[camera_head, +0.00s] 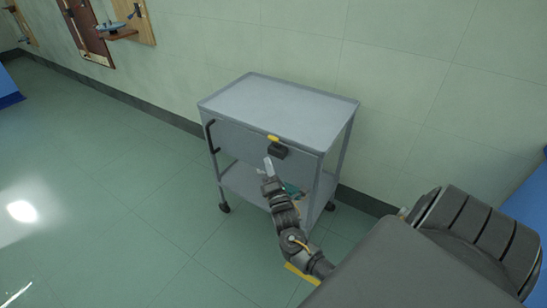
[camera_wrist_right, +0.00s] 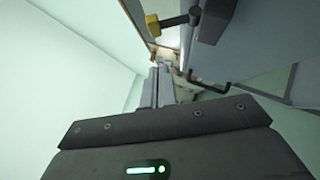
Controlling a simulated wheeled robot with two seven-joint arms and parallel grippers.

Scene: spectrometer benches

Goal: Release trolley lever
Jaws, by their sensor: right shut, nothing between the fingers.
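The trolley (camera_head: 290,105) is grey with two shelves and stands by the wall in the head view. Its lever (camera_head: 273,138) has a yellow end and sits by a dark block (camera_head: 278,151) on the front panel. In the right wrist view the lever's yellow knob (camera_wrist_right: 153,25) and dark shaft show at the top, with the dark block (camera_wrist_right: 213,20) beside them. My right gripper (camera_head: 268,162) is shut and empty, just below and left of the block in the head view. Its fingers (camera_wrist_right: 162,85) point towards the lever area; I see no clear contact. My left gripper is not visible.
A black handle (camera_head: 211,136) is on the trolley's left side. Castors (camera_head: 224,208) carry it on the green floor. The wall is close behind it. Wooden boards (camera_head: 133,20) hang on the wall at the upper left. The floor left of the trolley is clear.

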